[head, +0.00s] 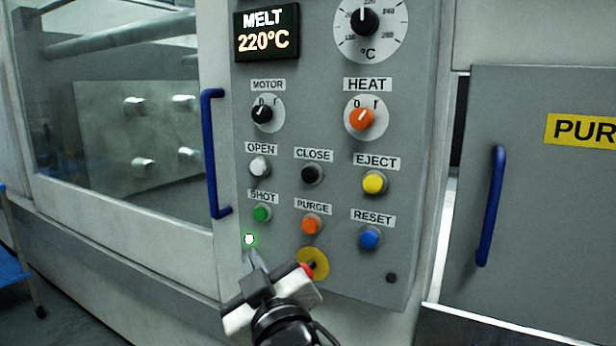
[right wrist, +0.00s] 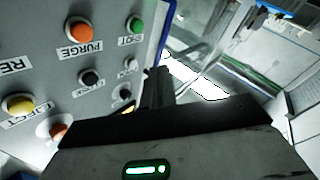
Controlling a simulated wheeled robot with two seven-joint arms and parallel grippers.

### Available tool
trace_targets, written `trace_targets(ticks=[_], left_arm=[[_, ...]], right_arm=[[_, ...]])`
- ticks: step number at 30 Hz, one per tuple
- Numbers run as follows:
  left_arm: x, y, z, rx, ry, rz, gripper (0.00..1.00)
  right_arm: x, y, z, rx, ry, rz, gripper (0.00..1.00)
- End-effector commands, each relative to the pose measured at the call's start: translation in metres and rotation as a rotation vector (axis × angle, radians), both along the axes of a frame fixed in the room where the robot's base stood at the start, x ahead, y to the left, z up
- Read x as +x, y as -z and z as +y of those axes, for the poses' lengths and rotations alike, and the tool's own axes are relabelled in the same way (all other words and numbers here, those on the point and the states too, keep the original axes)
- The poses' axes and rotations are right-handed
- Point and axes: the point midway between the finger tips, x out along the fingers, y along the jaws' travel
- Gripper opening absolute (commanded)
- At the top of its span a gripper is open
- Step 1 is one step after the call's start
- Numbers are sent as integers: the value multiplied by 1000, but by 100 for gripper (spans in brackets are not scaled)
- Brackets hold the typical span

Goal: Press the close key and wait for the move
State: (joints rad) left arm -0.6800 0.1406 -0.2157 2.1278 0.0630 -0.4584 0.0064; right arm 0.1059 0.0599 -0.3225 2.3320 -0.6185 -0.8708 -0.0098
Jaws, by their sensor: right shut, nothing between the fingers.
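The black CLOSE key (head: 312,173) sits on the grey control panel (head: 285,226) under its label, between the white OPEN key (head: 260,166) and the yellow EJECT key (head: 374,182). In the right wrist view the CLOSE key (right wrist: 89,77) shows upside down, left of the fingers. My right gripper (head: 250,258) is shut and empty, in front of the panel's lower left, below and left of the CLOSE key and apart from it. Its fingers (right wrist: 156,84) also show in the right wrist view. My left gripper is not in view.
Green SHOT (head: 262,213), orange PURGE (head: 311,224) and blue RESET (head: 370,237) keys are close by. My right gripper partly hides a red button on a yellow plate (head: 320,258). A green lamp (head: 249,239) glows. Blue handles (head: 211,155) (head: 491,205) stick out either side. The display (head: 266,32) reads MELT 220°C.

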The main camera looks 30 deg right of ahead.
Motion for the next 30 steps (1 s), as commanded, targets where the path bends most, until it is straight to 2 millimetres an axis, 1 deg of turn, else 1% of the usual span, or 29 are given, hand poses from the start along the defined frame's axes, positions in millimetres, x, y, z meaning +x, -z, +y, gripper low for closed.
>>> trace_targets(ticks=[1, 3, 6, 9, 12, 23, 26, 30], left_arm=[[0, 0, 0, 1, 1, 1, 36], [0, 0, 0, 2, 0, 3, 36], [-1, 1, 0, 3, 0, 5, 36], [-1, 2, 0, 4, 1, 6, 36], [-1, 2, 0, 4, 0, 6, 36], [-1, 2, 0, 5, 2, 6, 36], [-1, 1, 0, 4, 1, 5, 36], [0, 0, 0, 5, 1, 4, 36]], right_arm=[[-1, -25, -3, -9, 30, -51, 0], [-4, -50, -9, -21, 69, -102, 0], [-8, -75, -15, -29, 112, -154, 0], [-12, -89, -18, -32, 137, -184, 0], [-13, -93, -20, -33, 147, -194, 0], [-12, -93, -21, -34, 146, -192, 0], [-9, -92, -26, -37, 147, -191, 0], [0, -93, -41, -38, 149, -191, 0]])
